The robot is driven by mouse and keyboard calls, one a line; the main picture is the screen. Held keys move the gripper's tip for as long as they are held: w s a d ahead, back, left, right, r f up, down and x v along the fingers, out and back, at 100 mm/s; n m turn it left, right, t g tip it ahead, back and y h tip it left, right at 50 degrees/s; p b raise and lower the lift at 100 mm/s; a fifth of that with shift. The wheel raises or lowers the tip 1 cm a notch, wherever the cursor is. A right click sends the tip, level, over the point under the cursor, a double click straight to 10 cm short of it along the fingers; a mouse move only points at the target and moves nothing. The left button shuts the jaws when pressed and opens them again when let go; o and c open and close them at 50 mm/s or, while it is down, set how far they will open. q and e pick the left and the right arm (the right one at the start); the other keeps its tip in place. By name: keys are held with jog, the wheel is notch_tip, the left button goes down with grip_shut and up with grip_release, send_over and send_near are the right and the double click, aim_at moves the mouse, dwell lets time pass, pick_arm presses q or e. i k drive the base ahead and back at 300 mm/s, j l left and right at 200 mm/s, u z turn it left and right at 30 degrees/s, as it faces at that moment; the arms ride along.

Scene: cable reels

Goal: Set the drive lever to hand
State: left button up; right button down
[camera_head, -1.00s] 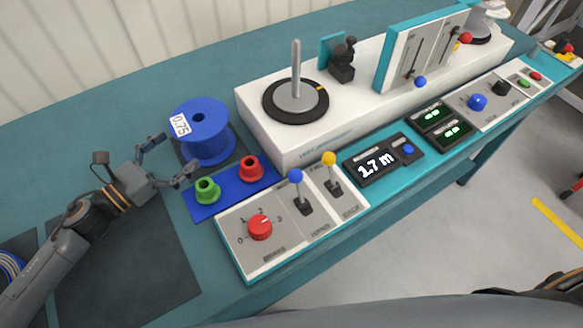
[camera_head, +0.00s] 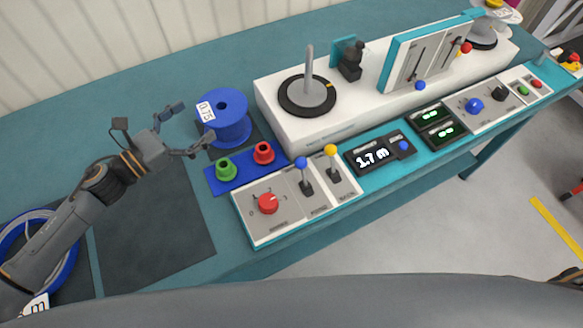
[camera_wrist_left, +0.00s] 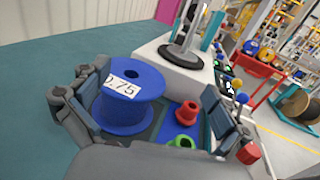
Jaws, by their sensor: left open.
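Two levers stand on the near control panel: one with a blue knob (camera_head: 301,163) and one with a yellow knob (camera_head: 331,150). Small labels beside them look like "HAND" near the blue lever, but are hard to read. Both levers stand roughly upright, tilted slightly toward the back. Their knobs also show at the right in the left wrist view. My left gripper (camera_head: 192,130) is open and empty, left of the panel and well apart from the levers. In the left wrist view its fingers (camera_wrist_left: 152,82) spread either side of the blue reel.
The blue reel (camera_head: 232,128) marked 0.75 stands just beyond my left fingers. Green (camera_head: 226,169) and red (camera_head: 264,153) cups sit on a blue plate between gripper and panel. A red dial (camera_head: 268,204) is left of the levers. A white housing (camera_head: 330,118) with a spindle stands behind.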

aim_at(301, 163)
jog(key=k+l, duration=0.2)
jog(key=k, duration=0.25)
jog(key=k+l, duration=0.25)
jog(key=k, duration=0.15)
jog(key=k+l, duration=0.2)
jog(key=k, duration=0.25)
